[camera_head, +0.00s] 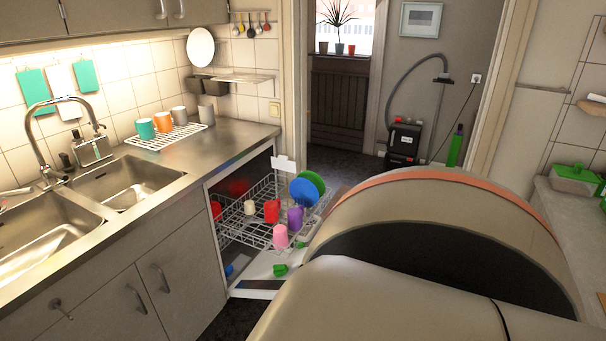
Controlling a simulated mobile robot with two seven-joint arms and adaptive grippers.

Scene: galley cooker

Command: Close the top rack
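The top rack (262,232) is a white wire rack, pulled out of the dishwasher under the counter. It holds red cups (271,210), a cream cup (249,207), a purple cup (295,218), a pink cup (280,236) and upright blue and green plates (304,190). The dishwasher door (262,274) is folded down below the rack. A green item (280,270) shows by the door, low down. A large beige link of my arm fills the lower right and hides the rack's right side. I cannot make out either gripper.
The steel counter (212,148) with a double sink (128,184) runs along the left. Cups stand on a white drying rack (166,137). A doorway opens behind the dishwasher, with a vacuum cleaner (403,143) beyond. A right-hand counter (570,213) carries a green-lidded box (575,178).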

